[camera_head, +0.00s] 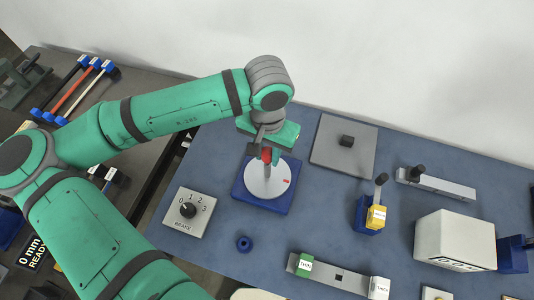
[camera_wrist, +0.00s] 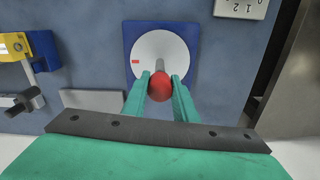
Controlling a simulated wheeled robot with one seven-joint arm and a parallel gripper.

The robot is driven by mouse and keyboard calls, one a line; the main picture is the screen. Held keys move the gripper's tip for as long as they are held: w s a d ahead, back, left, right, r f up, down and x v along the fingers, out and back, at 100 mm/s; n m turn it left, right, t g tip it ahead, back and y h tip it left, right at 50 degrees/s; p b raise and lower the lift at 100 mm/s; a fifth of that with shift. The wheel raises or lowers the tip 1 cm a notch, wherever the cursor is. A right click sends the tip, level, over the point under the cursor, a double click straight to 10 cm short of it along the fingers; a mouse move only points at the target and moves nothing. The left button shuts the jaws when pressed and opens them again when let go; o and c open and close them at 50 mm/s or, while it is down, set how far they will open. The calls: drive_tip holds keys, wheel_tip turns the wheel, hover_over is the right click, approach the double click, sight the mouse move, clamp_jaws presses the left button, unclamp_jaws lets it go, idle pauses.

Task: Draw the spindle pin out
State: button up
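The spindle pin has a red ball knob (camera_wrist: 161,87) and a grey shaft that stands over the white disc (camera_wrist: 148,52). The disc lies on a blue square base (camera_wrist: 131,32). In the head view, the disc (camera_head: 278,184) and blue base (camera_head: 262,205) sit on the mat's left part, with the red knob (camera_head: 266,154) above them. My gripper (camera_wrist: 161,80) comes from above, its green fingers against both sides of the knob with no clear gap. In the head view my gripper (camera_head: 267,156) partly hides the pin. The shaft's lower end is hard to make out.
A brake dial plate (camera_head: 192,210) lies left of the base, and a small blue ring (camera_head: 244,243) lies in front. A grey plate with a dark knob (camera_head: 343,151) is at the back right. A yellow-tagged blue holder (camera_head: 369,217) and white box (camera_head: 455,241) stand farther right.

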clamp_jaws()
drive_tip(key=shift+r, duration=0.65)
drive_tip(key=shift+r, duration=4.35)
drive_tip(key=shift+s, duration=0.1)
